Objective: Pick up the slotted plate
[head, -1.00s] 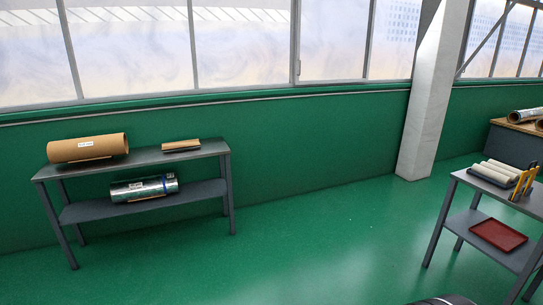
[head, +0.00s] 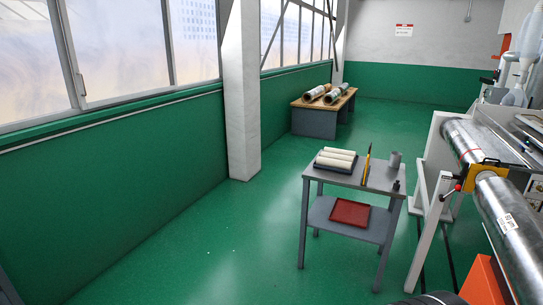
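I cannot make out a slotted plate for certain in the head view. A thin yellow upright piece (head: 367,164) stands on the top of a small grey table (head: 378,179), seen almost edge-on; I cannot tell whether it is the plate. To its left, a dark tray (head: 333,167) holds cream-coloured rolls (head: 336,159). To its right stand a grey cup (head: 394,160) and a small dark item (head: 396,186). A red tray (head: 350,212) lies on the table's lower shelf. My gripper is not in view.
A white pillar (head: 240,100) stands left of the table. A wooden-topped bench (head: 322,105) with rolls is behind. A machine with large metal rollers (head: 505,225) stands close on the right. Green floor (head: 215,250) is open in front and left.

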